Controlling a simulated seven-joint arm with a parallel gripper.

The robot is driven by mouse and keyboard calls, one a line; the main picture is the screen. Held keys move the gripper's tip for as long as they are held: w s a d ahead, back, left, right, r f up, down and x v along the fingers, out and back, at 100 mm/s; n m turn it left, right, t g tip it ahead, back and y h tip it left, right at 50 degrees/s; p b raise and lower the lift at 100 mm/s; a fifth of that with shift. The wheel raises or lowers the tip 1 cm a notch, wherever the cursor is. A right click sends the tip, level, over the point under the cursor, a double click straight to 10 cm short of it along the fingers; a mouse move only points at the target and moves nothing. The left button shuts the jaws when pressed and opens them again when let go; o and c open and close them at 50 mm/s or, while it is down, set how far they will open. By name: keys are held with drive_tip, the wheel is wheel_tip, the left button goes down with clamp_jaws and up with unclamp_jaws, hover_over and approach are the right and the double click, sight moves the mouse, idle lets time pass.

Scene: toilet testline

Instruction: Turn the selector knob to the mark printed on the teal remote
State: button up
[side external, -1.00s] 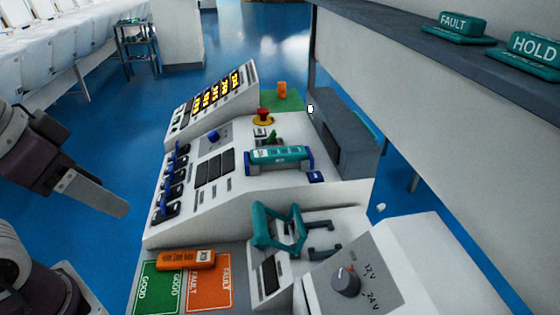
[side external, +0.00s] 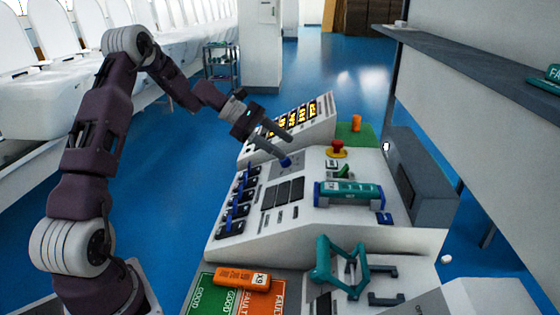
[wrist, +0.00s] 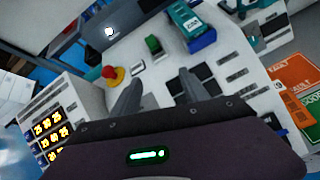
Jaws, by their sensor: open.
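The teal remote (side external: 350,194) lies in a blue-ended holder on the white console; it also shows in the wrist view (wrist: 188,20). Its label is too small to read. The dark selector knob with 12 V and 24 V marks is outside the current views; only part of its grey-white box (side external: 480,300) shows at the lower right. My gripper (side external: 284,145) is open, with its fingers pointing down over the upper console, close to a small blue knob (side external: 285,162). Contact cannot be told. In the wrist view my gripper (wrist: 157,90) has nothing visible between its fingers.
A red mushroom button (side external: 337,148) and a green switch (side external: 343,171) stand right of my gripper. A teal frame (side external: 340,265) stands in front. An orange device (side external: 242,278) lies on the green and orange cards. Blue-levered switches (side external: 238,203) line the left.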

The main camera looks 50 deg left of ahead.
sight(279, 169)
drive_tip(key=a+f+n+t, duration=0.1)
drive_tip(key=a+f+n, duration=0.1)
drive_tip(key=a, duration=0.2)
drive_tip(key=w+a+f+n+t, duration=0.1)
drive_tip(key=a+f+n, duration=0.1)
drive_tip(key=a+f, duration=0.1)
drive_tip(key=a+f+n+t+y, duration=0.1)
drive_tip(key=a+f+n, duration=0.2)
drive_tip(key=a, duration=0.2)
drive_tip(key=shift+w+f+t, duration=0.15)
drive_tip(key=shift+w+t, duration=0.05)
drive_tip(key=shift+t, duration=0.2)
drive_tip(key=shift+w+f, duration=0.25)
drive_tip(key=shift+w, duration=0.05)
drive_tip(key=x, duration=0.6)
drive_tip(key=shift+w+d, duration=0.1)
clamp_jaws()
